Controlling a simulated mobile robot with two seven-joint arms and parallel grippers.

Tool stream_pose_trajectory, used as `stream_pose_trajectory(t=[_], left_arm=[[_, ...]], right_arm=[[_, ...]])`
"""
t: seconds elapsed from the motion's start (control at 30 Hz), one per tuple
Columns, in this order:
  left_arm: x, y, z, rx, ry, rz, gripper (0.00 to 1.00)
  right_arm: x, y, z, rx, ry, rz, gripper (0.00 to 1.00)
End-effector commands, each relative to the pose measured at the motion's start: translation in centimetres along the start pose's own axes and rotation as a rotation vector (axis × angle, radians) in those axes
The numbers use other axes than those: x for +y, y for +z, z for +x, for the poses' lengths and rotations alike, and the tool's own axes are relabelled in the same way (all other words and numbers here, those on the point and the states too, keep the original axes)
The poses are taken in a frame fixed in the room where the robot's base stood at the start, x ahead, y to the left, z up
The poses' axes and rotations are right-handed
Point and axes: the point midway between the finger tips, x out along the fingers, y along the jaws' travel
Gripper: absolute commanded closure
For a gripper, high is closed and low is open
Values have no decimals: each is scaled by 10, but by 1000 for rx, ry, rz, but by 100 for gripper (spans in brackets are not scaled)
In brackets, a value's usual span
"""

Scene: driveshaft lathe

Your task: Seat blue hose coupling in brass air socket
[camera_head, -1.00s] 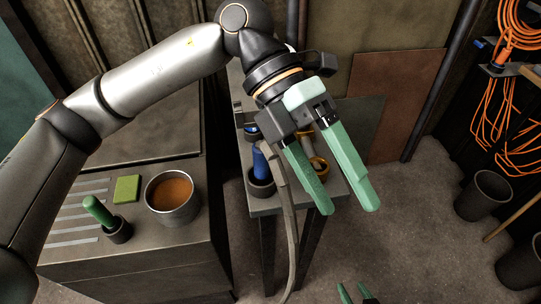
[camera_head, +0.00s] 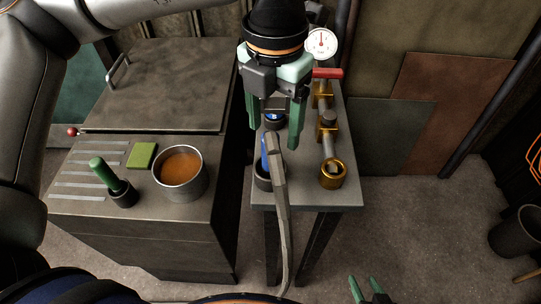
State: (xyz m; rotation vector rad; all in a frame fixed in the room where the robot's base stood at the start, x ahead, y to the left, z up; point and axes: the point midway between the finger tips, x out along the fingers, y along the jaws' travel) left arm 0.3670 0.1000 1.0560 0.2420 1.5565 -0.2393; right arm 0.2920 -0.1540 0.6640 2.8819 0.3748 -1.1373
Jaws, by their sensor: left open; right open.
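The blue hose coupling (camera_head: 265,152) stands in a dark round holder (camera_head: 262,179) on the narrow bench. A grey hose (camera_head: 280,195) passes in front of it and hangs over the front edge, hiding part of the blue body. The brass air socket (camera_head: 333,176) faces forward at the bench's front right, at the end of a metal pipe, with its opening visible. My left gripper (camera_head: 273,138) points down with open fingers on either side of the coupling's upper end in the picture; contact cannot be told. My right gripper (camera_head: 367,289) is open and empty, low at the bottom edge.
A pressure gauge (camera_head: 321,44) and a red valve handle (camera_head: 327,73) are at the back of the pipe. On the left cabinet (camera_head: 150,235) are a pot of brown liquid (camera_head: 180,170), a green-handled tool (camera_head: 103,174) and a green sponge (camera_head: 142,155).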

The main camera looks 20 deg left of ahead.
Motion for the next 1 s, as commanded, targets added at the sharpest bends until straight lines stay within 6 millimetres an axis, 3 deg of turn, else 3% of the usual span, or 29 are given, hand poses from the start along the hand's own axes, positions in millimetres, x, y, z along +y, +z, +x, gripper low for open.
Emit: stream_pose_trajectory(t=[0.17, 0.5, 0.77, 1.0], left_arm=[[1, 0, 13, 2, -1, 0, 28], [8, 0, 57, 3, -2, 3, 28], [7, 0, 60, 0, -2, 3, 28], [7, 0, 60, 1, -2, 3, 53]], right_arm=[[0, -1, -1, 1, 0, 0, 50], [2, -6, -3, 11, 6, 1, 50], [3, -4, -3, 9, 9, 2, 50], [4, -3, -3, 6, 9, 2, 50]])
